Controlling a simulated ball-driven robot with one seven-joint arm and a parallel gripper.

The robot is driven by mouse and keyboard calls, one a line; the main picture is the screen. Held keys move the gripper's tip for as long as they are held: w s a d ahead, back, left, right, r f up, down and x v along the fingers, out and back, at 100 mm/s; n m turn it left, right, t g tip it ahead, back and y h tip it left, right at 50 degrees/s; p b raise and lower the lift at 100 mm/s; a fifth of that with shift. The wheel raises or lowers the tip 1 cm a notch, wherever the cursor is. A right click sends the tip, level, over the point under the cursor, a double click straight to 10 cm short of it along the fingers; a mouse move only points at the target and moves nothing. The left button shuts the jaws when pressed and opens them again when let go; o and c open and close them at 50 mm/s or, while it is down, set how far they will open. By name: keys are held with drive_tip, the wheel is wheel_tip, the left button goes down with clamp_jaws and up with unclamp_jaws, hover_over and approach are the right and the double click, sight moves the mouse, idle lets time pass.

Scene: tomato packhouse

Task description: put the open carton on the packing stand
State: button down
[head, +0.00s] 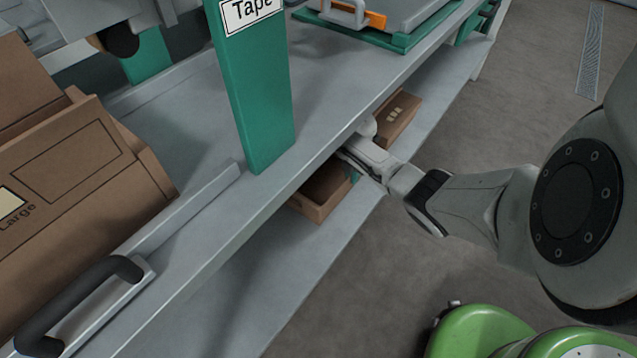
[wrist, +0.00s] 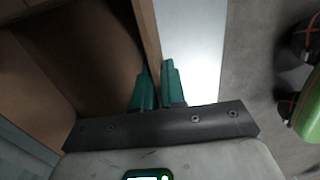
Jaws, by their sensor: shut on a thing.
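The open carton (head: 318,212) is brown and sits on the lower shelf, partly hidden under the bench top. My gripper (head: 354,176) reaches in over its right side, and its fingertips are mostly hidden in the head view. In the wrist view my gripper (wrist: 158,78) has its two green fingers on either side of one carton wall (wrist: 147,32), shut on it. The carton's dark inside lies to the left of that wall and looks empty where visible. I cannot tell which surface is the packing stand.
The bench top (head: 350,78) overhangs the shelf (head: 240,290). A green post (head: 250,100) with a Tape sign rises from it. Another brown carton (head: 405,112) is on the shelf beyond my gripper. Large cartons (head: 80,175) lean at left.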

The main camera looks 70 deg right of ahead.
drive_tip(key=shift+r+p, duration=1.5)
drive_tip(key=shift+r, duration=0.15)
drive_tip(key=shift+s+f, duration=0.1)
